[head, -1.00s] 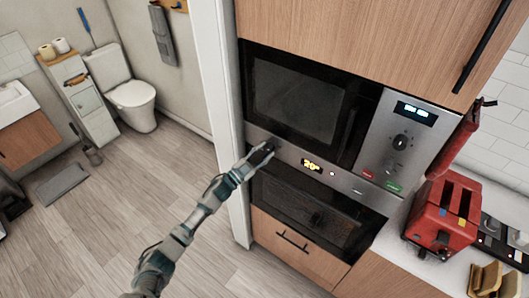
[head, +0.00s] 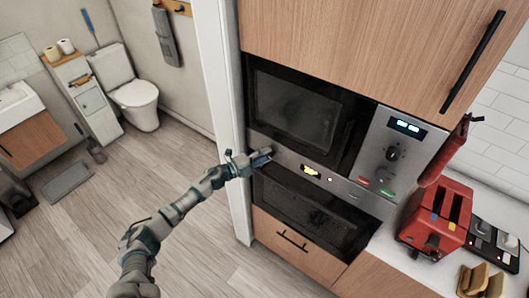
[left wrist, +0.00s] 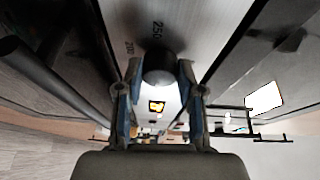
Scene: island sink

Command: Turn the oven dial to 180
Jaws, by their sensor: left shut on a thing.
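The oven dial (left wrist: 158,68) is a dark round knob on the steel panel. In the left wrist view it sits between the two fingers of my left gripper (left wrist: 158,90), which is shut on it. The numbers 250 and 200 show on the panel around the dial. In the head view my left gripper (head: 264,157) is at the left end of the oven's control strip and hides most of the dial. The oven display (head: 311,172) glows yellow, but its number is too blurred to read. My right gripper is not in view.
A microwave (head: 303,110) sits above the oven (head: 309,212) in the wooden cabinet. A red toaster (head: 437,218) stands on the counter to the right. A white door frame (head: 222,110) is left of the oven.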

